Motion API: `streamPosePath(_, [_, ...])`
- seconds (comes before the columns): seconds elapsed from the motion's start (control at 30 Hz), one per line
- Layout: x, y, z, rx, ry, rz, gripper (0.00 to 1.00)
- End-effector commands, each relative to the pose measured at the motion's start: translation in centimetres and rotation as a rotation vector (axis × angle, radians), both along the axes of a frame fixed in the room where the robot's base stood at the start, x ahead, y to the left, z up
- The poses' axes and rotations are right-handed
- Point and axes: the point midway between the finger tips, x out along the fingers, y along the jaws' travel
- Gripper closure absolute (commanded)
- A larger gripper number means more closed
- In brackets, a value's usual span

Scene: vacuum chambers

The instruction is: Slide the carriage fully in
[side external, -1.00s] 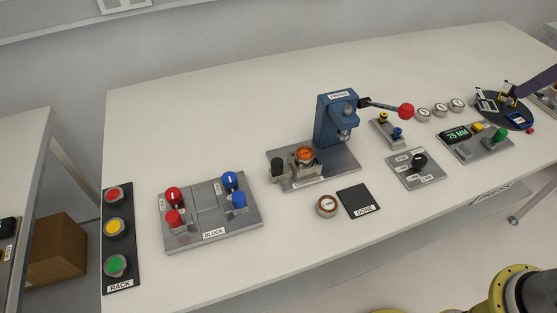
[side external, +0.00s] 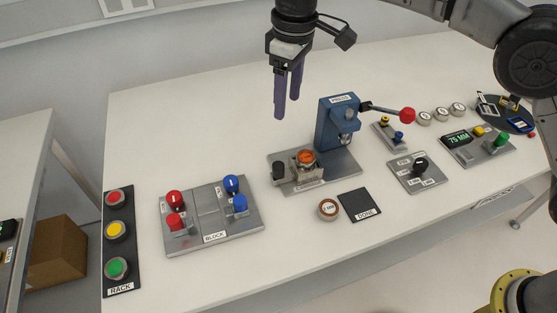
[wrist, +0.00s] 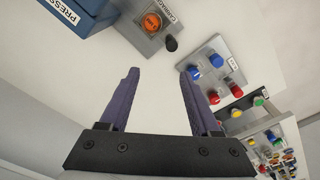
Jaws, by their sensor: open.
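The carriage (side external: 309,173) is a small grey block with an orange round piece (side external: 305,157) on top. It sits on the base plate of the blue press (side external: 337,122), in front of and left of the press column. A black knob (side external: 279,170) stands at its left end. In the wrist view the carriage (wrist: 146,24) is at the top, with the black knob (wrist: 171,43) beside it. My gripper (side external: 287,108) is open and empty, in the air above and left of the press. Its purple fingers (wrist: 158,88) are apart in the wrist view, touching nothing.
The press lever with a red ball (side external: 407,115) sticks out right. The block plate (side external: 211,216) with red and blue knobs lies left. A round puck (side external: 328,209) and a black DONE pad (side external: 360,204) lie in front. The table behind the block plate is clear.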

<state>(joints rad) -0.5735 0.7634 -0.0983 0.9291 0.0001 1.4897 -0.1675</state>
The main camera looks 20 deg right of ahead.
Motion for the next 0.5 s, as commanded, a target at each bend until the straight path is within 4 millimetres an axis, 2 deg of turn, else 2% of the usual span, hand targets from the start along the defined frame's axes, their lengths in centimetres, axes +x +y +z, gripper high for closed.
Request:
streamPosePath(0.03, [-0.3,1.0,-1.6,-0.015,0.022,0.017,0.36])
streamPosePath(0.1, [-0.8,1.7,-3.0,-0.029,0.042,0.032,0.36])
streamPosePath(0.2, [-1.2,2.4,-3.7,-0.034,0.05,0.046,0.36])
streamPosePath(0.37, [-1.3,2.3,-5.3,-0.035,0.05,0.046,0.36])
streamPosePath(0.5, [-1.3,2.3,-7.9,-0.035,0.052,0.045,0.36])
